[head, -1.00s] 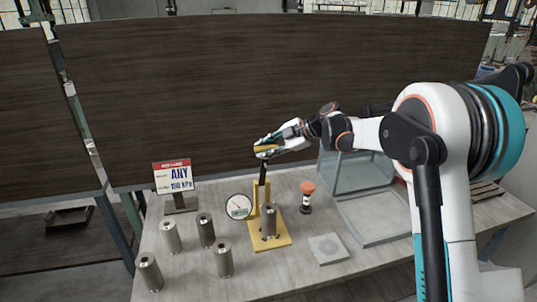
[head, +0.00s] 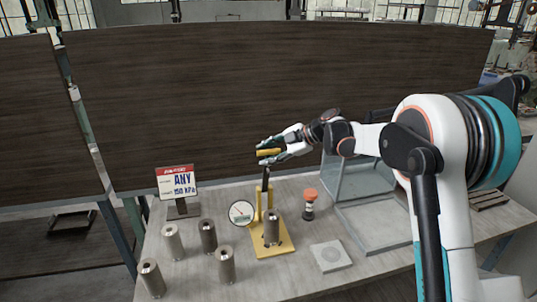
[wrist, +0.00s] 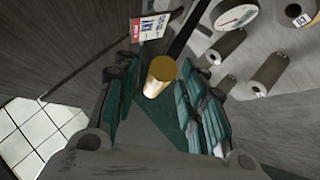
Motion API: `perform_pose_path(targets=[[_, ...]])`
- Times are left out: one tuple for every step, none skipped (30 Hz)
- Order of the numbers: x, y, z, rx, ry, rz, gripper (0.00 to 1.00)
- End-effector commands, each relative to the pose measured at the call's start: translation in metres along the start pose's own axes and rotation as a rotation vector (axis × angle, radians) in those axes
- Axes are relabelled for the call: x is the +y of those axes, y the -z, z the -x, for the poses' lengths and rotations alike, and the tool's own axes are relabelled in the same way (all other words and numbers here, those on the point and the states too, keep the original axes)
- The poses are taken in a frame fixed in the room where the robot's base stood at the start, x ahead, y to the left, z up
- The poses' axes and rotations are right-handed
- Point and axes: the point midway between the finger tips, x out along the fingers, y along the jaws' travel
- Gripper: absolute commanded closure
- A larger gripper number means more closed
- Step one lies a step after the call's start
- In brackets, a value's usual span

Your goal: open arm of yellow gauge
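The yellow gauge (head: 284,247) stands on the table, with a yellow base and post and a round white dial (head: 241,213) at its left. A metal cylinder (head: 272,228) sits upright on its base. Its dark arm (head: 265,178) points up and ends in a yellow handle (head: 268,152). In the wrist view the handle (wrist: 160,77) lies between my green finger pads, with gaps on both sides. My gripper (head: 273,149) is open around the handle, at the top of the raised arm. The dial's reading is too small to tell.
Several loose metal cylinders (head: 208,236) stand left of the gauge. A red-and-white sign (head: 177,183) stands behind them. A red-topped button post (head: 310,196), a grey square plate (head: 330,256) and a clear-walled bin (head: 375,236) are at the right. A dark panel rises behind the table.

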Motion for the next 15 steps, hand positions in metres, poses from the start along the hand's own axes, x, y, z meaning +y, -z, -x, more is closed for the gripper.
perform_pose_path(targets=[[0.0,0.0,0.001,0.0,0.0,-0.001,0.62],[0.0,0.0,0.003,0.0,0.0,-0.001,0.62],[0.0,0.0,0.005,0.0,0.0,-0.001,0.62],[0.0,0.0,0.008,-0.001,-0.001,-0.001,0.62],[0.0,0.0,0.012,-0.001,-0.001,-0.001,0.62],[0.0,0.0,0.018,-0.001,-0.001,-0.001,0.62],[0.0,0.0,0.023,-0.001,-0.001,-0.002,0.62],[0.0,0.0,0.029,-0.001,-0.001,-0.002,0.62],[0.0,0.0,0.037,-0.001,-0.001,-0.002,0.62],[0.0,-0.001,0.043,-0.002,-0.002,-0.002,0.62],[0.0,-0.001,0.05,-0.002,-0.002,-0.003,0.62],[0.0,-0.001,0.058,-0.002,-0.001,-0.002,0.62],[0.0,0.0,0.064,-0.001,-0.001,-0.002,0.62],[0.0,-0.001,0.07,-0.002,-0.001,-0.001,0.62],[0.0,-0.001,0.078,-0.002,-0.002,-0.001,0.62]])
